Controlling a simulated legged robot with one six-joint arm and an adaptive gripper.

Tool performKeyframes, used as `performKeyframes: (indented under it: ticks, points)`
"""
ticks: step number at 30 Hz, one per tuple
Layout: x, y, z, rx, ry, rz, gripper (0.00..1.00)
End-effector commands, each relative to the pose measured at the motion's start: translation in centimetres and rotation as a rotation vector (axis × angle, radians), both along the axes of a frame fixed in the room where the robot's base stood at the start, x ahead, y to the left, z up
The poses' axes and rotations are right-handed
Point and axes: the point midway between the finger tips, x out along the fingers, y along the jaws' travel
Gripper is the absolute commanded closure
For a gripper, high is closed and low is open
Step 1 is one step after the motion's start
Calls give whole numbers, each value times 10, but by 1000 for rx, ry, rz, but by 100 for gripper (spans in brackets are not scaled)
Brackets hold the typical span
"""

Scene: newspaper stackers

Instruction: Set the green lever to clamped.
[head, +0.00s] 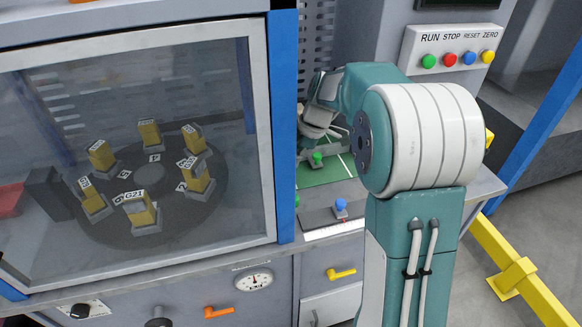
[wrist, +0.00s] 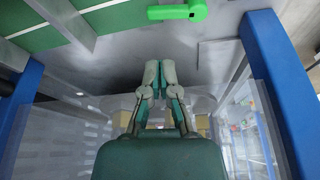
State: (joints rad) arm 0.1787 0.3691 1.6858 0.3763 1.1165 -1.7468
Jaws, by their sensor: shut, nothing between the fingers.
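The green lever (wrist: 178,12) shows at the top of the wrist view, with a bar running left from a rounded end. It lies beyond my fingertips and apart from them. In the head view a small green knob (head: 317,158) stands over a green board; I cannot tell whether it is the same part. My gripper (wrist: 160,70) is shut and empty, its fingertips together below the lever in the wrist view. In the head view my gripper (head: 308,140) is partly hidden behind my arm, near the green board. The lever's setting marks cannot be read.
A blue post (head: 284,120) stands left of the opening, beside a glazed enclosure (head: 262,95) with a round carousel. A blue knob (head: 340,204) sits on a front plate. A panel of coloured buttons (head: 455,45) is at upper right. A yellow rail (head: 512,270) runs along the floor.

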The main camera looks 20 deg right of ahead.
Motion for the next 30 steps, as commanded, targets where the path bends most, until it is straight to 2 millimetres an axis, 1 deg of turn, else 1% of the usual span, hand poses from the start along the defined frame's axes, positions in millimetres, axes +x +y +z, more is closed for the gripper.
performKeyframes:
  ticks: [1, 6, 9, 13, 18, 30]
  points:
    - [0, 3, -9, 1, 6, 1, 100]
    - [1, 14, -39, 1, 4, 0, 100]
    - [2, 19, -56, 0, 4, 1, 100]
    - [4, 24, -71, 0, 2, 0, 100]
    - [4, 27, -80, 0, 2, -2, 100]
    - [4, 27, -80, 0, 0, -5, 100]
